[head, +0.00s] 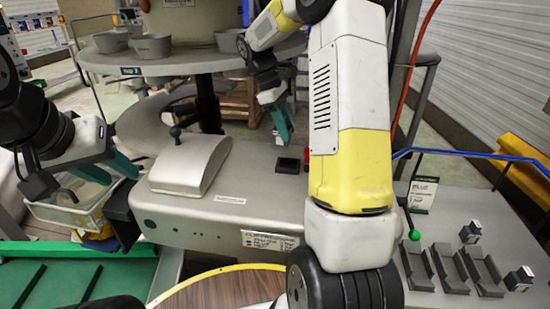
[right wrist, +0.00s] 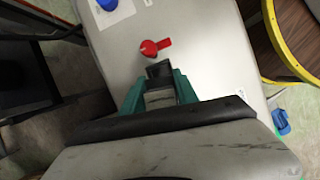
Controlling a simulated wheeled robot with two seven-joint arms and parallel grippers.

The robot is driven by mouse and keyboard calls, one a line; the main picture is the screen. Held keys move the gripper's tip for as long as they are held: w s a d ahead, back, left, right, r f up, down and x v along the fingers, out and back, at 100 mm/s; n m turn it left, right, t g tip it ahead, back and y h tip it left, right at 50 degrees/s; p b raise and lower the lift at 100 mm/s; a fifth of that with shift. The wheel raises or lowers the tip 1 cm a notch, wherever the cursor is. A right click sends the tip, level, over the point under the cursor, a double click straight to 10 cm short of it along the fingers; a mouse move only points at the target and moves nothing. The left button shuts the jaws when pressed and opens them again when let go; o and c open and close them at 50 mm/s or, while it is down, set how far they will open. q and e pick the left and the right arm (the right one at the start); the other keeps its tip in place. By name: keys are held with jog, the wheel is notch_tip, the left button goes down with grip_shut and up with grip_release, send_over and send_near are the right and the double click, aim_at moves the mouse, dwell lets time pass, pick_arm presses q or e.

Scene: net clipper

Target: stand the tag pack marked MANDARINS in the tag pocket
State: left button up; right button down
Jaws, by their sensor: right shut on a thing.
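My right gripper (head: 283,120) hangs above the grey machine, fingers pointing down. In the right wrist view, its teal fingers (right wrist: 160,97) are shut on a small pale block, apparently a tag pack (right wrist: 159,101); its marking cannot be read. A small black box (head: 288,165), which looks like the tag pocket, sits on the machine below the gripper. In the right wrist view the black box (right wrist: 158,69) shows just beyond the fingertips; I cannot tell whether the pack touches it. My left gripper (head: 108,168) is open and empty at the left. Two other tag packs (head: 470,231) (head: 519,278) stand on the right.
A red knob (right wrist: 154,47) is beside the black box. Dark holders (head: 448,268) and a green-topped lever (head: 414,235) are on the right panel. A domed cover with a handle (head: 190,165) stands on the machine. A round table with bowls (head: 152,46) is behind.

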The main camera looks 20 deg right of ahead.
jog(key=f, duration=0.3)
jog(key=d+f+n, duration=0.1)
jog(key=f, duration=0.2)
jog(key=d+f+n, duration=0.1)
jog(key=f, duration=0.2)
jog(key=shift+s+f+h, duration=0.1)
jog(key=shift+s+h, duration=0.25)
jog(key=shift+h, duration=0.05)
jog(key=c, duration=0.9)
grip_release()
jog(key=shift+f, duration=0.15)
jog(key=shift+c, duration=0.2)
